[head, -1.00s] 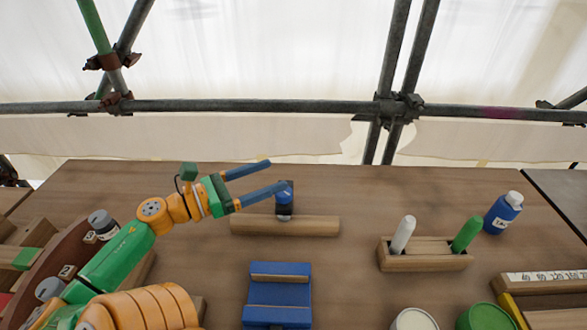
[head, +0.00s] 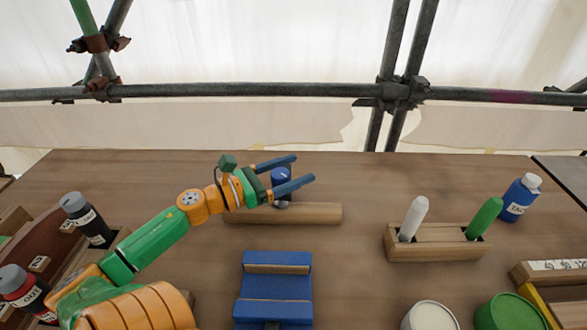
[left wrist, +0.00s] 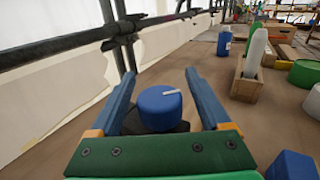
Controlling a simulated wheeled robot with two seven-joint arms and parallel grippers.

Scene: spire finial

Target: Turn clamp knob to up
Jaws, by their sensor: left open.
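The clamp knob (head: 281,174) is a round blue knob on a dark mount, at the back of the wooden bar on the table. The left wrist view shows it (left wrist: 158,112) with a white pointer line on top, which points to the right in that picture. My left gripper (head: 304,168) is open, with its blue fingers on either side of the knob. In the left wrist view the fingers (left wrist: 159,73) reach past the knob, with visible gaps beside it. In the head view a finger partly hides the knob. My right gripper is not in view.
The wooden bar (head: 310,213) lies beneath the gripper. A blue block (head: 275,285) stands in front of it. To the right are a wooden holder (head: 440,248) with white and green sticks and a blue bottle (head: 520,200). Dark bottles (head: 95,230) stand at left. Scaffold pipes (head: 240,91) run behind.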

